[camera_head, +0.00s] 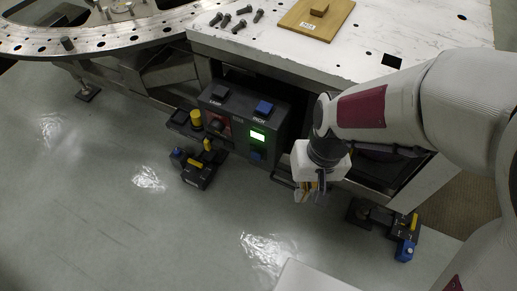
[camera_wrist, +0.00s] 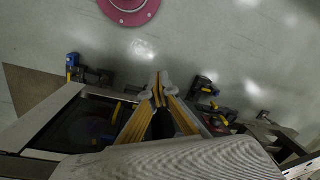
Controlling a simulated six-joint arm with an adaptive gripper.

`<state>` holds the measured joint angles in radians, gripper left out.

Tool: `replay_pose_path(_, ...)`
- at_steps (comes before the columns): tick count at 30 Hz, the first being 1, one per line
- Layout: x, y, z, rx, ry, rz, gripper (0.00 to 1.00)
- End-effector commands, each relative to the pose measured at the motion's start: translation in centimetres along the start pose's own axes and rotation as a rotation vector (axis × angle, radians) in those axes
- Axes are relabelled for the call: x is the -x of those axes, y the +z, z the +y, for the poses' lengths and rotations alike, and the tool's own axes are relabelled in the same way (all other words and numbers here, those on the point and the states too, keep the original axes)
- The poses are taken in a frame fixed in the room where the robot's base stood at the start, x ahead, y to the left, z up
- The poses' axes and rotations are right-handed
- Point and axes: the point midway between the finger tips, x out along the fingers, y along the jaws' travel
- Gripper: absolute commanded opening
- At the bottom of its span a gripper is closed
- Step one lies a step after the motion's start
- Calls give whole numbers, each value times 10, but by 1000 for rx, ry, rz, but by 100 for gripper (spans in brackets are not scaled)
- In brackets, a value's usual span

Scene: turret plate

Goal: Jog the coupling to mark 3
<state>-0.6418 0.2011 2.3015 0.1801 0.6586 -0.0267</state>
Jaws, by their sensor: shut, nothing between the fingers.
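A dark control box (camera_head: 240,152) is mounted at the front of the white table in the head view. It has a dark button (camera_head: 220,92), a blue button (camera_head: 264,108) and a lit green display (camera_head: 257,136). The round turret plate (camera_head: 118,40) with holes along its rim is at the upper left, partly cut off by the frame. I cannot make out the coupling or mark 3 for certain. My gripper (camera_head: 313,190) hangs right of the box, apart from it, pointing down. In the wrist view my gripper (camera_wrist: 158,90) has its fingertips together, with nothing between them.
The white table (camera_head: 390,35) carries several dark bolts (camera_head: 239,20) and a wooden board (camera_head: 314,20) with a small block. Clamps with blue and yellow parts stand near the floor, left (camera_head: 199,168) and right (camera_head: 405,237). The grey floor in front is open.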

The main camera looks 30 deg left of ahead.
Motion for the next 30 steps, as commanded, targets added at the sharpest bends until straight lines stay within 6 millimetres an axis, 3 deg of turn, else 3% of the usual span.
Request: replay_pose_path(30, -149, -44, -89, 107, -7, -10, 0)
